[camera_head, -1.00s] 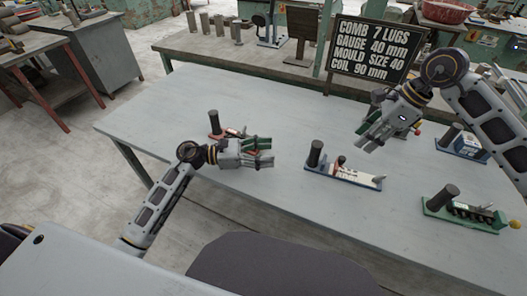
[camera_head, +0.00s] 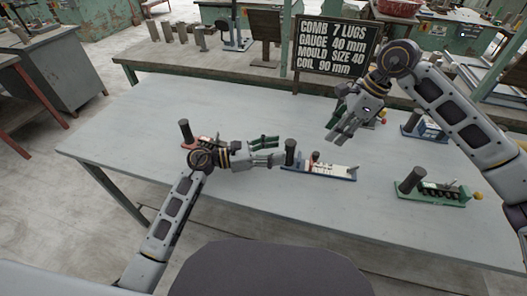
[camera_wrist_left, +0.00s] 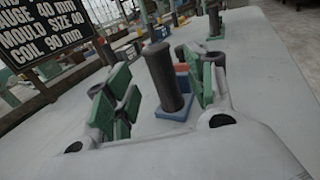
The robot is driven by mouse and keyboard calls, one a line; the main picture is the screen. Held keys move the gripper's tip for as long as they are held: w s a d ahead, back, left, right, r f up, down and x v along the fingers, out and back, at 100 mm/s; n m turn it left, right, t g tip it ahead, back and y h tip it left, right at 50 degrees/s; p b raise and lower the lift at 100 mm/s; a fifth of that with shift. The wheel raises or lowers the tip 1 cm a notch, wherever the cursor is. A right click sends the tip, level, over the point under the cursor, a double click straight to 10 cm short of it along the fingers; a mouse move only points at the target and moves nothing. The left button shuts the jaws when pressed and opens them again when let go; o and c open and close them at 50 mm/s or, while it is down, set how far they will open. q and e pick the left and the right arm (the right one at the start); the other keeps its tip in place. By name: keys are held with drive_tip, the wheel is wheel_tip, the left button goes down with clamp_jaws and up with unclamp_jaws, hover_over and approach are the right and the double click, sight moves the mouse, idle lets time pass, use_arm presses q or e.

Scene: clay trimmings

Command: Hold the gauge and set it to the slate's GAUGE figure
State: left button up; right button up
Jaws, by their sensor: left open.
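The slate (camera_head: 335,47) at the table's back edge reads COMB 7 LUGS, GAUGE 40 mm, MOULD SIZE 40, COIL 90 mm. A long blue-based device with a pale strip (camera_head: 335,172), which looks like the gauge, lies mid-table with a dark upright post (camera_head: 291,152) at its left end. My left gripper (camera_head: 272,151) is open just left of that post. In the left wrist view the post (camera_wrist_left: 164,80) stands between and beyond the open fingers, with no contact visible. The gauge's scale is too small to read. My right gripper (camera_head: 338,133) hangs open and empty above and behind the gauge.
A red-based device (camera_head: 205,143) stands behind my left wrist. A green-based device (camera_head: 430,193) is at the right, a blue one (camera_head: 425,128) at the back right, and another is partly hidden behind my right gripper. The front of the table is clear.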

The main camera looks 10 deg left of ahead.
sight(317, 153)
use_arm(q)
drive_tip(key=shift+x, duration=1.35)
clamp_jaws()
use_arm(e)
drive_tip(key=shift+o, duration=0.7)
drive_tip(key=shift+s+d+r+m+t, duration=0.2)
drive_tip(key=shift+s+r+m+t, duration=0.3)
drive_tip(key=shift+m, duration=0.35)
drive_tip(key=shift+s+d+r+m+t, duration=0.2)
drive_tip(key=shift+s+r+m+t, duration=0.15)
drive_tip(key=shift+r+m, duration=0.4)
drive_tip(key=shift+f, duration=0.15)
drive_tip(key=shift+f, duration=0.15)
drive_tip(key=shift+x, duration=5.9)
drive_tip(key=shift+a, duration=0.15)
